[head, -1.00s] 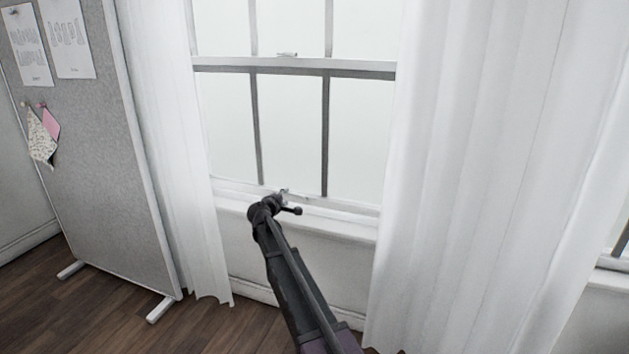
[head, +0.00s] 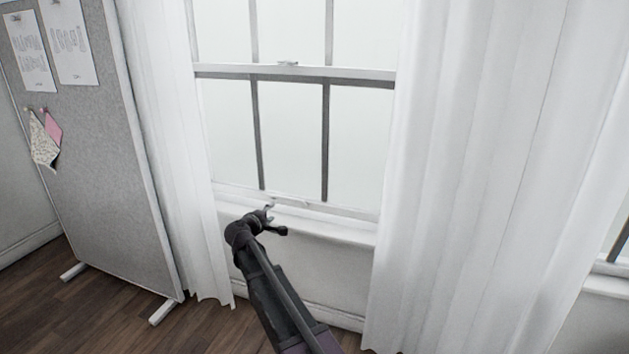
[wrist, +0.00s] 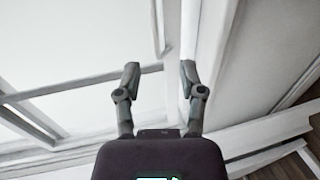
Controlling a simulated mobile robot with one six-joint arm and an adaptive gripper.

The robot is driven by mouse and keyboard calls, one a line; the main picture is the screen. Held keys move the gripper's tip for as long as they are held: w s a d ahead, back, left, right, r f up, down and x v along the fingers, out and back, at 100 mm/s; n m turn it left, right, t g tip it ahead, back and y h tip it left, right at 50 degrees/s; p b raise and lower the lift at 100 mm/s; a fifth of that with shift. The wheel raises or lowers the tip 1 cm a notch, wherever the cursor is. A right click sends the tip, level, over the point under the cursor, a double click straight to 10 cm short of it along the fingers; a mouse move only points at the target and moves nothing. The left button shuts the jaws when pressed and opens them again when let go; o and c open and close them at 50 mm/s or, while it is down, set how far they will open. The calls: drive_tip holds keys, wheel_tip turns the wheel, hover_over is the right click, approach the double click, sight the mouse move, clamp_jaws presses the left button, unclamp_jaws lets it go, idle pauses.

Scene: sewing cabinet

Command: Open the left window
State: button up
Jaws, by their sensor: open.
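The window has a white frame with dark bars. Its lower sash (head: 291,140) fills the space between the middle rail and the sill, and I see no gap under it. A small latch (head: 288,64) sits on the middle rail. My gripper (head: 271,214) is open and empty just in front of the bottom rail, left of its middle. In the wrist view my gripper (wrist: 160,74) shows two spread fingers, with a pale rail running between and beyond them. I cannot tell whether a finger touches it.
White curtains hang left (head: 170,150) and right (head: 490,170) of the window. A grey pinboard (head: 95,170) on white feet stands at the left. The sill (head: 335,231) juts out below the sash. Part of another window (head: 617,240) shows at the right edge.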

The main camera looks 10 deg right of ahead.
drive_tip(key=s+d+r+m+g+y+p, duration=0.1)
drive_tip(key=s+d+r+m+g+p, duration=0.2)
drive_tip(key=s+r+p, duration=0.6)
drive_tip(key=s+d+r+m+g+y+p, duration=0.1)
drive_tip(key=s+d+r+m+g+p, duration=0.3)
drive_tip(key=p, duration=1.5)
drive_tip(key=s+d+r+g, duration=0.1)
drive_tip(key=s+d+r, duration=0.2)
drive_tip(key=s+r, duration=0.2)
drive_tip(key=shift+s+r+y, duration=0.25)
drive_tip(key=shift+r+y, duration=0.1)
drive_tip(key=shift+y, duration=0.05)
drive_tip(key=shift+d, duration=0.1)
drive_tip(key=shift+f, duration=0.1)
drive_tip(key=w+a+f+n+t+h+b, duration=0.1)
drive_tip(key=w+a+f+n+t+b, duration=0.2)
drive_tip(key=w+f+b, duration=0.6)
drive_tip(key=w+a+f+n+t+h+b, duration=0.1)
drive_tip(key=w+a+f+n+t+b, duration=0.3)
drive_tip(key=b, duration=1.5)
drive_tip(key=shift+w+a+f+t+h, duration=0.3)
drive_tip(key=shift+w+a+f+t, duration=0.3)
drive_tip(key=shift+w+a+f, duration=2.2)
